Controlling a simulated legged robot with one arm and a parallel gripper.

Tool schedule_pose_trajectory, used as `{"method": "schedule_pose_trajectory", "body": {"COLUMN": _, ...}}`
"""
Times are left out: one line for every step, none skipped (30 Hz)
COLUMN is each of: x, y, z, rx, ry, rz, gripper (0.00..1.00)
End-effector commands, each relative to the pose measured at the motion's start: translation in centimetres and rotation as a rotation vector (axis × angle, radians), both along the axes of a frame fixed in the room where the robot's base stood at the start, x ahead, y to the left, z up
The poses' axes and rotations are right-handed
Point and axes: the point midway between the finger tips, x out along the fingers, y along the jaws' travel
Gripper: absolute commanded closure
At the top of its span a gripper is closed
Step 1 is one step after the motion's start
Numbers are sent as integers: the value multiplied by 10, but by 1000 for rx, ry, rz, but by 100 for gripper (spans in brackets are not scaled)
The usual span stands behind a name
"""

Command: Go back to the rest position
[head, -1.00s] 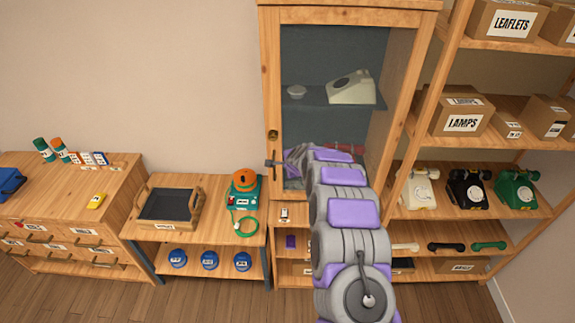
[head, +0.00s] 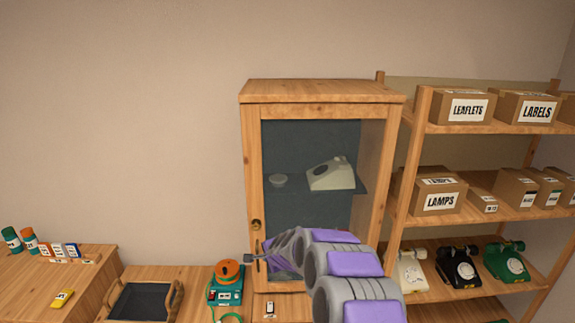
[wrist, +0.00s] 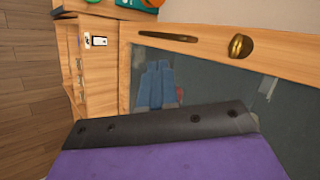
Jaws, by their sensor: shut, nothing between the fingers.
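My gripper (head: 250,258) is a small dark shape in the head view, beside the left edge of the glass-doored wooden cabinet (head: 253,170). It is shut and empty, close to the door's handle. My grey and purple arm covers the cabinet's lower part. The door looks closed. In the wrist view, the door's bar handle (wrist: 168,36) and brass knob (wrist: 240,46) show clear of the purple and black part of my gripper.
Right of the cabinet, a shelf rack (head: 470,128) holds boxes and several dial phones. On the left are a low table with a dark tray (head: 140,303) and a teal device with an orange top (head: 229,282), and a drawer chest (head: 50,285).

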Motion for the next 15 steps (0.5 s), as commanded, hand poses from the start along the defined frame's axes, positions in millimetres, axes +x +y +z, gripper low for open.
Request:
{"method": "schedule_pose_trajectory", "body": {"x": -10, "y": 0, "z": 7, "rx": -10, "ry": 1, "rz": 37, "gripper": 100}}
{"method": "schedule_pose_trajectory", "body": {"x": -18, "y": 0, "z": 11, "rx": -17, "ry": 6, "rz": 64, "gripper": 100}}
{"method": "schedule_pose_trajectory", "body": {"x": -31, "y": -1, "z": 15, "rx": -31, "ry": 16, "rz": 105, "gripper": 100}}
{"method": "schedule_pose_trajectory", "body": {"x": -40, "y": -1, "z": 20, "rx": -41, "ry": 20, "rz": 137, "gripper": 100}}
{"method": "schedule_pose_trajectory", "body": {"x": -49, "y": -2, "z": 25, "rx": -52, "ry": 22, "rz": 167, "gripper": 100}}
{"method": "schedule_pose_trajectory", "body": {"x": -62, "y": -4, "z": 29, "rx": -68, "ry": 32, "rz": 209, "gripper": 100}}
{"method": "schedule_pose_trajectory", "body": {"x": -73, "y": -6, "z": 32, "rx": -80, "ry": 41, "rz": 240, "gripper": 100}}
{"method": "schedule_pose_trajectory", "body": {"x": -83, "y": -7, "z": 35, "rx": -93, "ry": 45, "rz": 271, "gripper": 100}}
{"method": "schedule_pose_trajectory", "body": {"x": -96, "y": -11, "z": 39, "rx": -111, "ry": 52, "rz": 308, "gripper": 100}}
{"method": "schedule_pose_trajectory", "body": {"x": -107, "y": -13, "z": 41, "rx": -124, "ry": 58, "rz": 339, "gripper": 100}}
{"method": "schedule_pose_trajectory", "body": {"x": -118, "y": -16, "z": 44, "rx": -138, "ry": 64, "rz": 368, "gripper": 100}}
{"method": "schedule_pose_trajectory", "body": {"x": -133, "y": -20, "z": 45, "rx": -159, "ry": 75, "rz": 406, "gripper": 100}}
{"method": "schedule_pose_trajectory", "body": {"x": -144, "y": -23, "z": 47, "rx": -174, "ry": 83, "rz": 435, "gripper": 100}}
{"method": "schedule_pose_trajectory", "body": {"x": -156, "y": -27, "z": 49, "rx": -189, "ry": 88, "rz": 463, "gripper": 100}}
{"method": "schedule_pose_trajectory", "body": {"x": -170, "y": -32, "z": 50, "rx": -211, "ry": 97, "rz": 498, "gripper": 100}}
